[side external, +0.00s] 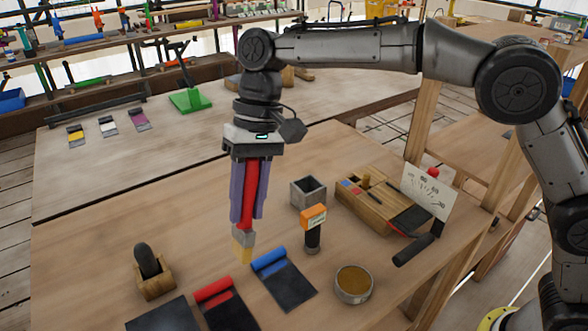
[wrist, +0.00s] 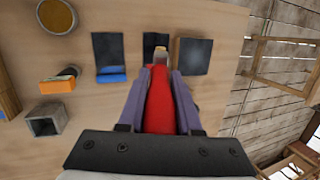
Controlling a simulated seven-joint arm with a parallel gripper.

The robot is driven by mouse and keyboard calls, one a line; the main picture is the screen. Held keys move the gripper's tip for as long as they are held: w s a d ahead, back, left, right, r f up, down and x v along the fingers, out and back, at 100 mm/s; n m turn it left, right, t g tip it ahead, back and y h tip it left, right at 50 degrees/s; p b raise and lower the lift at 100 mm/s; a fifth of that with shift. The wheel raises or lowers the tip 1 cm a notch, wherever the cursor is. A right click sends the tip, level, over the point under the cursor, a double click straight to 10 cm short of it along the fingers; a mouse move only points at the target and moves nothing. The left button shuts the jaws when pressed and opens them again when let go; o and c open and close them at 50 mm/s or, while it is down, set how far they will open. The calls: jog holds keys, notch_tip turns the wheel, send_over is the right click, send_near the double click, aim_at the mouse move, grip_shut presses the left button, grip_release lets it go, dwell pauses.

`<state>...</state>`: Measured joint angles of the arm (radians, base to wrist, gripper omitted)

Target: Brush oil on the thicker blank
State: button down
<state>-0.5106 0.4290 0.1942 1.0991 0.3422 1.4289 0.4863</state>
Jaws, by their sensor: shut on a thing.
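My gripper (side external: 247,218), with purple fingers, is shut on the red handle of a brush (side external: 250,193). The brush points down, its pale bristles (side external: 242,250) above the table, left of the blue roll (side external: 268,257); I cannot tell the exact gap. In the wrist view the brush (wrist: 158,100) hides part of a dark mat (wrist: 154,41). A round tin of brown liquid (side external: 353,283) stands at the front right; it also shows in the wrist view (wrist: 57,16). I cannot tell which thing is the thicker blank.
A dark square slab (side external: 163,316) lies at the front edge. A wooden holder with a black knob (side external: 155,287) stands at the left. An orange-headed tool (side external: 313,220), a grey hollow block (side external: 308,192) and a wooden box (side external: 372,207) stand right of my gripper.

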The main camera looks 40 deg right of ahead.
jog(key=s+a, duration=0.3)
jog(key=a, duration=0.2)
notch_tip(320, 180, down, 10)
jog(key=shift+w, duration=0.35)
jog(key=shift+d, duration=0.1)
jog(key=shift+w+a+x, duration=0.6)
jog(key=shift+a+x, duration=0.15)
jog(key=shift+x, duration=3.1)
jog(key=s+d+v, duration=0.1)
jog(key=v, duration=0.8)
jog(key=shift+s, duration=0.25)
